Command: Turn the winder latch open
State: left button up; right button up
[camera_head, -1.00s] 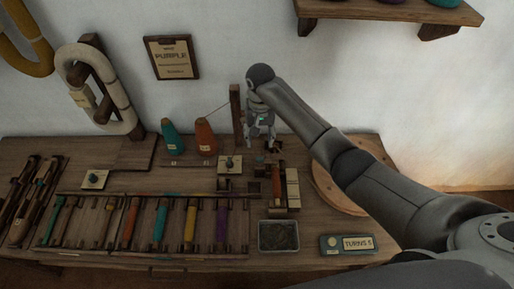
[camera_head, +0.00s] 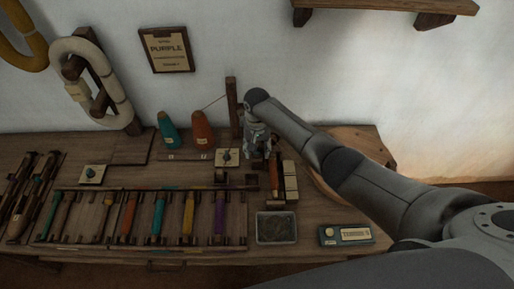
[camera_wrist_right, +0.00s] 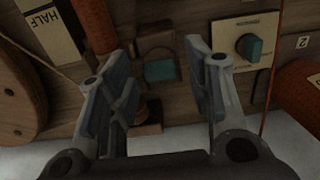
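In the right wrist view a small teal piece (camera_wrist_right: 160,70) on a dark wooden mount lies between my right fingertips; it looks like the winder latch. My right gripper (camera_wrist_right: 165,80) is open around its sides, with visible space to each finger; I cannot tell whether it touches. In the head view my right gripper (camera_head: 258,152) is low over the winder, beside the upright post, and hides the latch. An orange bobbin (camera_head: 275,176) stands beside it, also in the wrist view (camera_wrist_right: 93,25). My left gripper is not in view.
A tension plate with a teal knob (camera_wrist_right: 253,48) is close beside the fingers. Two yarn cones (camera_head: 203,130) stand left of the post (camera_head: 233,108). A rack of coloured bobbins (camera_head: 150,243), a grey tray (camera_head: 276,228) and a counter box (camera_head: 346,235) are in front.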

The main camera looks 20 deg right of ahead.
jog(key=c, duration=1)
jog(key=shift+o, duration=0.2)
jog(key=shift+r+n, duration=0.1)
jog(key=shift+n, duration=0.4)
jog(key=n+p, duration=0.1)
jog(key=n, duration=0.2)
jog(key=n+p, duration=0.1)
jog(key=n, duration=0.2)
jog(key=shift+n, duration=0.3)
jog(key=n, duration=0.5)
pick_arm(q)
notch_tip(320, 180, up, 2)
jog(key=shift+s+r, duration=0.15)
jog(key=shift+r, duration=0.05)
pick_arm(e)
jog(key=n, duration=0.5)
jog(key=shift+n, duration=0.3)
